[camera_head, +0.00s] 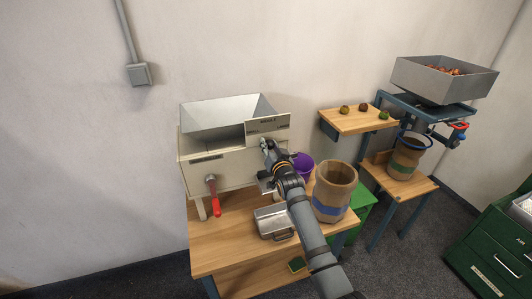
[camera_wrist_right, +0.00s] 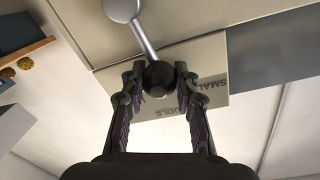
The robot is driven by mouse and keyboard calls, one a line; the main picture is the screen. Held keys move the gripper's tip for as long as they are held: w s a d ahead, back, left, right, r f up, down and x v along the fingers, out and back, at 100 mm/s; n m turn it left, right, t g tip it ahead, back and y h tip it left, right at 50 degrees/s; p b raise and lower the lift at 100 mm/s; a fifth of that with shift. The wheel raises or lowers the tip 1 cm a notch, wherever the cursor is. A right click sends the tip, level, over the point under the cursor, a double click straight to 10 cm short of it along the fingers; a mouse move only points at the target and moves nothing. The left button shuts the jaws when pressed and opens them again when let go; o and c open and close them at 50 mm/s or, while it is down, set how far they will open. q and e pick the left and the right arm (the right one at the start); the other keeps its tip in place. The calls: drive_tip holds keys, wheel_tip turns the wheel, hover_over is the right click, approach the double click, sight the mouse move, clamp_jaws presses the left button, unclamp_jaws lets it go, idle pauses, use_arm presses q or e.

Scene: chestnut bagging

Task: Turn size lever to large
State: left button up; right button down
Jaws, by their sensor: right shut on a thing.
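The size lever in the right wrist view is a metal rod (camera_wrist_right: 146,44) with a dark ball knob (camera_wrist_right: 158,77). My right gripper (camera_wrist_right: 159,84) has a finger on each side of the knob and is shut on it. Behind the knob is a pale label plate (camera_wrist_right: 205,75) reading "SMALL", with another word partly hidden by the gripper. In the head view my right gripper (camera_head: 265,146) is at the right front of the cream machine (camera_head: 222,171), just below its plate (camera_head: 268,125); the lever is mostly hidden there. My left gripper is not in view.
A red-handled crank (camera_head: 215,198) is on the machine's front. A metal hopper (camera_head: 228,118) tops it. A metal tray (camera_head: 273,223), a burlap sack (camera_head: 333,192) and a purple bucket (camera_head: 303,166) are near my right arm on the wooden table (camera_head: 215,257).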

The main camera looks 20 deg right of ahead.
sight(280, 141)
drive_tip(key=d+m, duration=0.1)
drive_tip(key=m, duration=0.1)
drive_tip(key=d+m+p, duration=0.1)
drive_tip(key=d+m, duration=0.1)
drive_tip(key=d+f+m, duration=0.1)
drive_tip(key=m, duration=0.1)
drive_tip(key=shift+d+m+y, duration=0.3)
drive_tip(key=shift+d+m, duration=0.05)
drive_tip(key=shift+m, duration=0.05)
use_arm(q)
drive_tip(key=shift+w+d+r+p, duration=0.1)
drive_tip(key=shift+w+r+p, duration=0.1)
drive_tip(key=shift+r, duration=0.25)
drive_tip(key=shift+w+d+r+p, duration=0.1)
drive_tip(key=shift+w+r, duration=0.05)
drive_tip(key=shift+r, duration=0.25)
use_arm(e)
drive_tip(key=shift+d+f+m, duration=0.2)
drive_tip(key=shift+d+m, duration=0.1)
drive_tip(key=shift+m, duration=0.3)
drive_tip(key=c, duration=1)
unclamp_jaws()
drive_tip(key=shift+d, duration=0.1)
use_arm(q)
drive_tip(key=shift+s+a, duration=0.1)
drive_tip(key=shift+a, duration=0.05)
